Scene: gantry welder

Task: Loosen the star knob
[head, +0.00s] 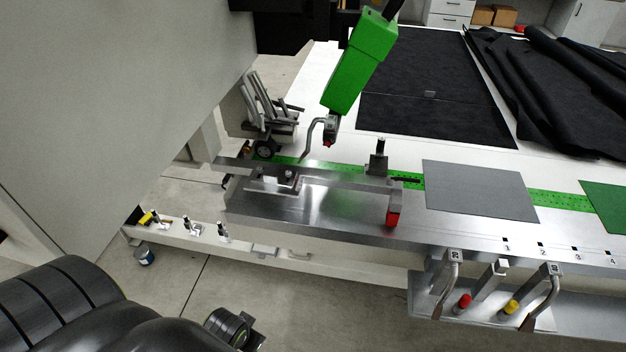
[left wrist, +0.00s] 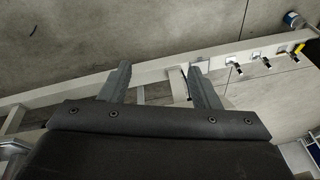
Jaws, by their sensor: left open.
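I cannot pick out the star knob with certainty. A small dark round part (head: 264,151) sits at the left end of the green strip in the head view, but its shape is too small to tell. My left gripper (left wrist: 157,80) shows in the left wrist view with its two grey fingers spread wide and nothing between them. It hangs over the floor and the pale low beam (left wrist: 150,76), apart from the work table. In the head view its fingers are not visible. My right gripper is in neither view.
The metal work table (head: 310,213) carries a grey sheet (head: 480,188) and a red-ended block (head: 393,217). A green welding head (head: 358,66) hangs above it. Clamp handles (head: 447,285) stick out at the front right. Several pegs (head: 187,224) stand on the low beam; a blue can (head: 145,257) is nearby.

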